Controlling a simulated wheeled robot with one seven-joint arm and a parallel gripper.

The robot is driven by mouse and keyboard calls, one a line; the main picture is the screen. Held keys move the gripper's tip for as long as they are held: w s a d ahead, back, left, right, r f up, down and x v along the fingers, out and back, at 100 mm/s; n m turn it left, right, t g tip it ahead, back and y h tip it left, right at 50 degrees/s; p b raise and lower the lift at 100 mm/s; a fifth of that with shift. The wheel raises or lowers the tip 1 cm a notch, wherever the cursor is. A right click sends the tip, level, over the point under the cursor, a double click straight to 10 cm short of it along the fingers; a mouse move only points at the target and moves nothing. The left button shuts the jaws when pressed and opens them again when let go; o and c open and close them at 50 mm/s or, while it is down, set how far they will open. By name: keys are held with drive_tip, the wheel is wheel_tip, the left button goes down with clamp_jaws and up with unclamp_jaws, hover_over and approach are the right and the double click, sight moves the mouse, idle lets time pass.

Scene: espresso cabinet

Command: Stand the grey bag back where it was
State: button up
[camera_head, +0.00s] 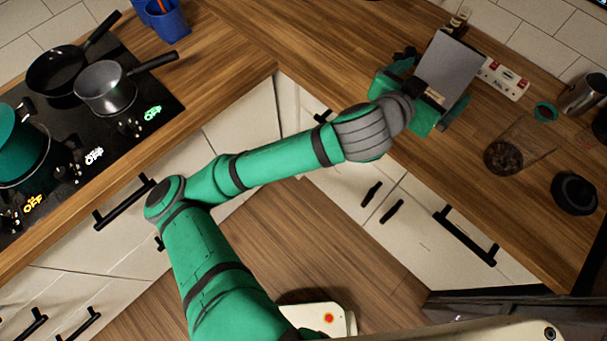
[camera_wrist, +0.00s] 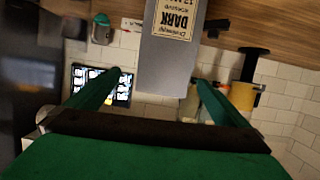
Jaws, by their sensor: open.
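The grey bag (camera_head: 452,66) stands on the wooden counter, at the back right in the head view. In the wrist view the bag (camera_wrist: 178,55) appears upside down, with a cream label reading "DARK". My gripper (camera_head: 432,88) reaches over the counter to the bag, one green finger on either side of it. In the wrist view my gripper (camera_wrist: 158,85) is open, with a gap at the left finger; I cannot tell if the right finger touches the bag. The bag's lower part is partly hidden by my gripper in the head view.
A white power strip (camera_head: 503,80) lies right of the bag, and a small bottle (camera_head: 460,20) stands behind it. A glass with dark contents (camera_head: 503,157), a metal pitcher (camera_head: 583,95) and a black round object (camera_head: 575,193) are further right. Pans (camera_head: 105,88) sit on the hob at left.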

wheel_tip(320, 180, up, 8)
drive_tip(key=s+d+n+t+h, duration=0.1)
drive_tip(key=d+h, duration=0.2)
drive_tip(key=h, duration=0.1)
drive_tip(key=a+r+n+t, duration=0.4)
drive_tip(key=a+n+t, duration=0.1)
drive_tip(key=t, duration=0.1)
drive_tip(key=s+a+f+n+t+y, duration=0.2)
drive_tip(key=a+f+n+y, duration=0.4)
drive_tip(key=f, duration=0.4)
drive_tip(key=s+a+f+n+t+y, duration=0.2)
drive_tip(key=a+f+n+y, duration=0.3)
drive_tip(key=a+f, duration=0.4)
drive_tip(key=s+a+f+m+g+y, duration=0.1)
drive_tip(key=s+a+f, duration=0.3)
drive_tip(key=s, duration=0.4)
drive_tip(key=s+a+f+m+g+y, duration=0.2)
drive_tip(key=s+a+f+m, duration=0.1)
drive_tip(key=s+f, duration=0.4)
drive_tip(key=s+a+f+m+g+y, duration=0.1)
drive_tip(key=s+a+f+m, duration=0.2)
drive_tip(key=s, duration=0.6)
wheel_tip(320, 180, down, 3)
drive_tip(key=a, duration=0.2)
drive_tip(key=shift+s+a+g, duration=0.4)
